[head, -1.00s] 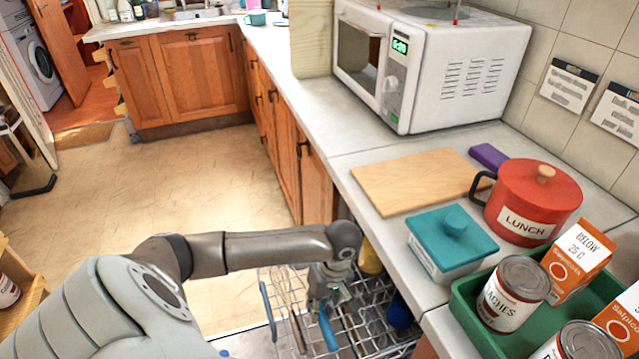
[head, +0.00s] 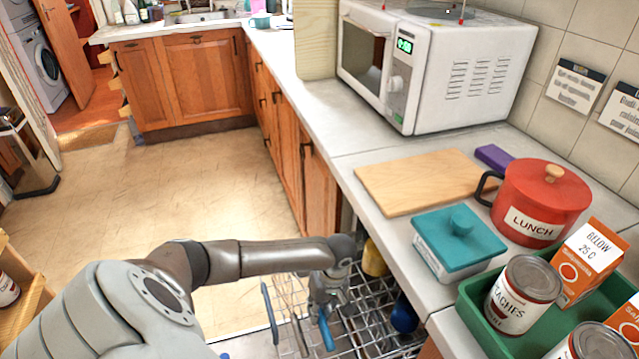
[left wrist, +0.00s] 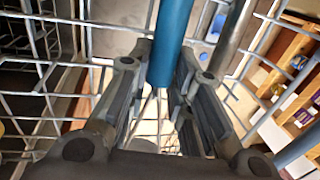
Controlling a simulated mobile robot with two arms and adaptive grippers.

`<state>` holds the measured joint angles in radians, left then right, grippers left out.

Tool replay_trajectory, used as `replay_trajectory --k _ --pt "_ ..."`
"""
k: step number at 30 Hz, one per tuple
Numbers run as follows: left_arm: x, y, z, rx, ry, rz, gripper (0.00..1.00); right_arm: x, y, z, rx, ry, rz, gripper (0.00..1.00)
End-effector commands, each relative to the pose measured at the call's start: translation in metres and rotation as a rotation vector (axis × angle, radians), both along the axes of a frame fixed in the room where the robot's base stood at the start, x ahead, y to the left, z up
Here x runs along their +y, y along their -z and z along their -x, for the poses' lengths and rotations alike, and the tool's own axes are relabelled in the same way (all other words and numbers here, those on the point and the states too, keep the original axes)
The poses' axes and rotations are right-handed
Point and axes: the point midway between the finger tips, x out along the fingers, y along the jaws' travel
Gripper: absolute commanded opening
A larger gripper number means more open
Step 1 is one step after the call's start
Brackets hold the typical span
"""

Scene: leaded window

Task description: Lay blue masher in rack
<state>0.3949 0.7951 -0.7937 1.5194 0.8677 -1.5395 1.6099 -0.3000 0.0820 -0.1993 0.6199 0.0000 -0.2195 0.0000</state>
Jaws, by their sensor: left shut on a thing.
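The blue masher (head: 327,333) shows as a blue handle just below my left gripper (head: 322,302), inside the wire rack (head: 375,322). In the left wrist view the blue handle (left wrist: 172,42) runs between the two fingers of my left gripper (left wrist: 165,85), which is shut on it. Rack wires (left wrist: 60,62) lie close around the fingers. The masher's head is not clearly visible. My right gripper is out of view.
A yellow mug (head: 374,260) and a dark blue mug (head: 404,316) stand in the rack near the counter. Another blue handle (head: 269,312) and whisk-like wires (head: 290,290) lie left of the gripper. The counter edge (head: 385,252) is close on the right.

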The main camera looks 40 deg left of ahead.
Motion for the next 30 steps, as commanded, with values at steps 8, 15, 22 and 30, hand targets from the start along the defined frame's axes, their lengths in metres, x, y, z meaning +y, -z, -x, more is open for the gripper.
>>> replay_trajectory --k 8,15,22,30 --pt "0.000 0.003 0.000 -0.001 0.000 0.000 0.41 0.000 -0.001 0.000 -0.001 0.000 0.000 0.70" --pt "0.000 0.003 0.000 0.000 0.000 0.000 0.42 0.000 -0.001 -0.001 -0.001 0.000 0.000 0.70" --pt "-0.001 -0.010 -0.002 -0.003 0.000 0.001 0.42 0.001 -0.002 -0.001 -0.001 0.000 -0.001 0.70" --pt "-0.006 -0.066 -0.013 -0.004 0.001 0.002 0.42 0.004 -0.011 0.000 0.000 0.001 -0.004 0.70"
